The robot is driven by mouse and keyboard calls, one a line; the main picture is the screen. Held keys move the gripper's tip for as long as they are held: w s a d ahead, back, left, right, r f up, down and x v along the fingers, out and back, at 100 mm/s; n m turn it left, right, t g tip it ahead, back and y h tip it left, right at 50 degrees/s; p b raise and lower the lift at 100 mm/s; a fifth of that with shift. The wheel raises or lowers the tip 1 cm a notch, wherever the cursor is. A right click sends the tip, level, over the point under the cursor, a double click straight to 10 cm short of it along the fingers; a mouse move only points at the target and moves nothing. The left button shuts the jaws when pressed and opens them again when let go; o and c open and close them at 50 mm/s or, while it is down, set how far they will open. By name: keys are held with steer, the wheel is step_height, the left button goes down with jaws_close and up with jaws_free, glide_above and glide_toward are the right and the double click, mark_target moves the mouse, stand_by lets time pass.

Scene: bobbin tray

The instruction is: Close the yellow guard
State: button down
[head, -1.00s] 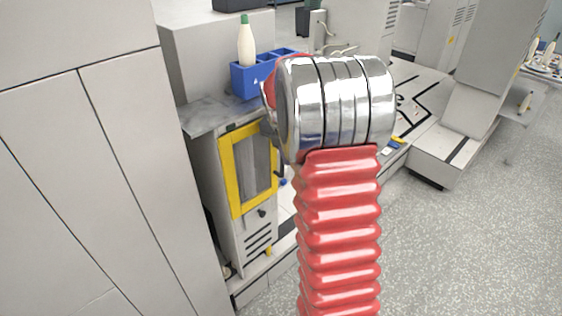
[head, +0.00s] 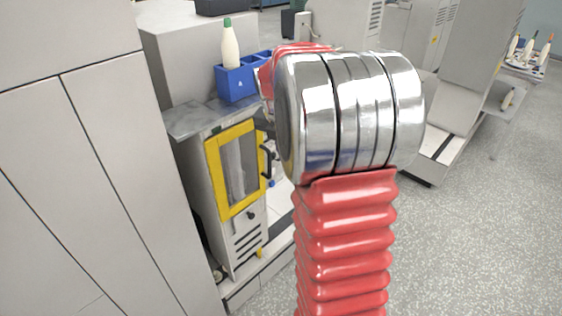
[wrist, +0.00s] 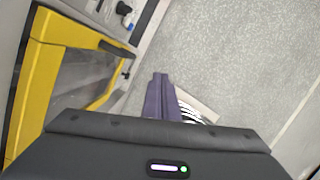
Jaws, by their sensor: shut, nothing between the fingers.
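The yellow guard (head: 217,177) is a yellow-framed door with a clear window and a dark handle (head: 267,162) on its right side. It is on the front of a narrow grey cabinet in the head view. Its frame fills the left of the wrist view (wrist: 37,80), with the dark handle (wrist: 117,48) at its upper right. I cannot tell how far the guard stands from its opening. My gripper (wrist: 161,80) shows purple fingers, shut and empty, to the right of the guard and apart from it. My arm hides the gripper in the head view.
A blue bin (head: 237,84) with a white, green-capped bottle (head: 230,45) stands on the grey worktop (head: 195,120) above the guard. Tall grey cabinets (head: 110,160) are at the left. Speckled floor (head: 470,240) is clear at the right.

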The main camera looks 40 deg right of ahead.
steer(key=shift+s+r, duration=0.25)
steer(key=shift+r, duration=0.75)
steer(key=shift+s+r, duration=0.25)
steer(key=shift+r, duration=0.75)
steer(key=s+a+m+t+y, duration=0.1)
steer(key=s+a+m, duration=0.5)
steer(key=a, duration=0.4)
steer(key=s+a+r+m+t, duration=0.1)
steer(key=s+a+m+t, duration=0.1)
steer(key=s+a+m, duration=0.4)
steer(key=s+a+r+m+t+y, duration=0.1)
steer(key=s+a+m, duration=0.6)
steer(key=a+m, duration=0.4)
steer(key=shift+a+y, duration=0.3)
steer(key=shift+a, duration=1.1)
